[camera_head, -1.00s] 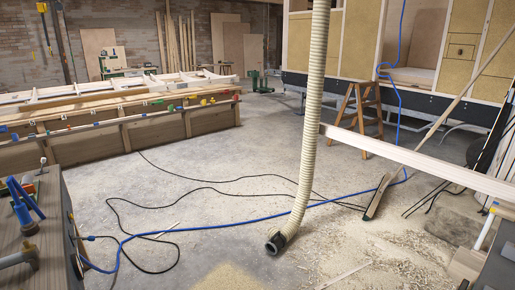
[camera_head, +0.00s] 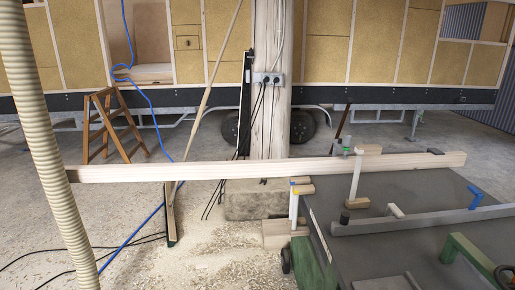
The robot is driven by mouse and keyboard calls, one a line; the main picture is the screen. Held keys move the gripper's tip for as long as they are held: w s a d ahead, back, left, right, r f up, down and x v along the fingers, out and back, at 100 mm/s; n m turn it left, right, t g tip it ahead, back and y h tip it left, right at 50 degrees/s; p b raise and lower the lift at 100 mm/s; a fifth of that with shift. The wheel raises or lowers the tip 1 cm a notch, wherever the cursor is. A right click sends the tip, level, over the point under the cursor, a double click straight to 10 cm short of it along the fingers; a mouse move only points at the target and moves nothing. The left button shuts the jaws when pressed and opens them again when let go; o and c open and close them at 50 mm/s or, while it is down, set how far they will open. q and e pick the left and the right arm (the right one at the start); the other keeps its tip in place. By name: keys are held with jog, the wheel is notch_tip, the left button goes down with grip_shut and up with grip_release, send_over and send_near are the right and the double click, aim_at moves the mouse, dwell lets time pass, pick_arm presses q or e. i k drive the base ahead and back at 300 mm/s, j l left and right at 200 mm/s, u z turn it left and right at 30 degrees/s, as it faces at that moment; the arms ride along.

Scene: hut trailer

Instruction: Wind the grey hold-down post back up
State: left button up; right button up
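A long pale beam (camera_head: 240,169) lies across the view, its right part over the dark bench top (camera_head: 440,195) at the right. A slim light-grey post (camera_head: 355,178) stands on the bench by the beam, with a wooden block (camera_head: 368,149) at its top. A second slim pale post (camera_head: 294,207) stands at the bench's left edge, with wooden blocks at both ends. I cannot tell for certain which is the hold-down post, or whether either block presses on the beam. Neither of my grippers is in view.
A grey bar (camera_head: 420,220) and a green bracket (camera_head: 470,260) sit on the bench. A cream hose (camera_head: 45,140) hangs at the left. A wooden stepladder (camera_head: 112,125), a thick timber column (camera_head: 270,80) and the trailer hut stand behind. Cables and shavings cover the floor.

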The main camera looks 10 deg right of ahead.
aim_at(347, 137)
jog(key=i+j+z, duration=0.15)
jog(key=i+z, duration=0.25)
jog(key=i+j+z, duration=0.2)
jog(key=z, duration=0.25)
jog(key=i+j+z, duration=0.2)
jog(key=j+z, duration=0.2)
